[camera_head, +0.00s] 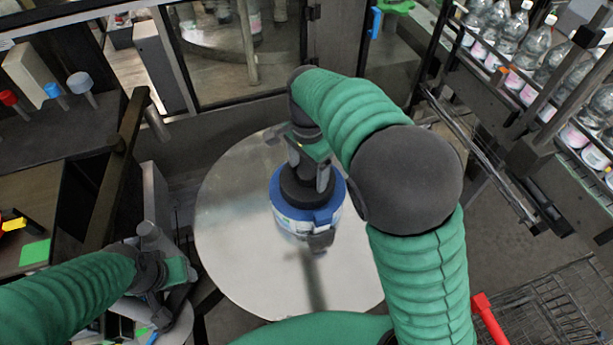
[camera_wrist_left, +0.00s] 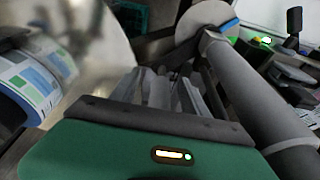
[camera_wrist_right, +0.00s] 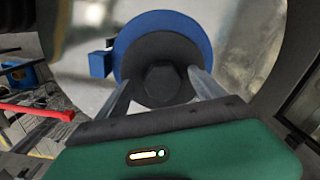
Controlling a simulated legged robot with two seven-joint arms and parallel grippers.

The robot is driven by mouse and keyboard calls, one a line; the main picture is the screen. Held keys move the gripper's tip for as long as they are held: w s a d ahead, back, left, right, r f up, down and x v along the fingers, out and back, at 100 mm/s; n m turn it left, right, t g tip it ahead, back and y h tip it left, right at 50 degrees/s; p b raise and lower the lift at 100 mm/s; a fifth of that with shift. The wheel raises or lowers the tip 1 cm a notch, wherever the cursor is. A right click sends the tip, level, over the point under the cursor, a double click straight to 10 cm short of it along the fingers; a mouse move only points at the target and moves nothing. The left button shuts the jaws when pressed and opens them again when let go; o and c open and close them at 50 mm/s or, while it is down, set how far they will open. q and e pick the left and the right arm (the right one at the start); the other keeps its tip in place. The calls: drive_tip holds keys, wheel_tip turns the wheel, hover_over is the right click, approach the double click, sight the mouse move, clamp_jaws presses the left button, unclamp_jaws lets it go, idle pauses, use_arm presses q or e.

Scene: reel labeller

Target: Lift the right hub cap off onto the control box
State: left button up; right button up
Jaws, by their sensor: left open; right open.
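The hub cap is a dark round piece with a hexagonal knob (camera_wrist_right: 162,82) on a blue ring (camera_wrist_right: 205,38). In the head view the blue ring (camera_head: 327,213) sits on a label reel (camera_head: 291,226) above the round metal plate. My right gripper (camera_wrist_right: 163,88) is open, with one finger on each side of the knob; I cannot tell whether they touch it. My left gripper (camera_head: 165,287) is open and empty at the lower left, away from the reel. Its fingers show in the left wrist view (camera_wrist_left: 165,90). I cannot tell for certain which part is the control box.
A dark surface (camera_head: 55,140) with red, blue and grey knobs stands at the left. Bottles (camera_head: 530,45) line a conveyor at the upper right. A glazed frame (camera_head: 240,50) stands behind the round metal plate (camera_head: 230,235). A dark bar (camera_head: 118,165) runs between the left surface and the plate.

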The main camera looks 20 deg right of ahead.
drive_tip(key=shift+d, duration=0.2)
drive_tip(key=shift+w+d+f, duration=0.1)
drive_tip(key=shift+w+f, duration=0.05)
drive_tip(key=shift+w, duration=0.05)
drive_tip(key=shift+c, duration=0.5)
drive_tip(key=shift+w, duration=0.15)
drive_tip(key=shift+c, duration=1.3)
drive_tip(key=shift+w, duration=0.15)
drive_tip(key=c, duration=0.5)
drive_tip(key=shift+a, duration=0.3)
drive_tip(key=c, duration=0.4)
drive_tip(key=shift+c, duration=1.4)
drive_tip(key=shift+d, duration=0.1)
drive_tip(key=shift+c, duration=0.4)
drive_tip(key=shift+r, duration=0.45)
wheel_tip(320, 180, up, 10)
drive_tip(key=b, duration=0.1)
use_arm(q)
drive_tip(key=r+p, duration=0.1)
drive_tip(key=p, duration=0.1)
drive_tip(key=r+p, duration=0.4)
drive_tip(key=shift+w+d, duration=0.15)
drive_tip(key=shift+w, duration=0.1)
use_arm(e)
wheel_tip(320, 180, up, 6)
hover_over(307, 170)
drive_tip(key=shift+r, duration=0.15)
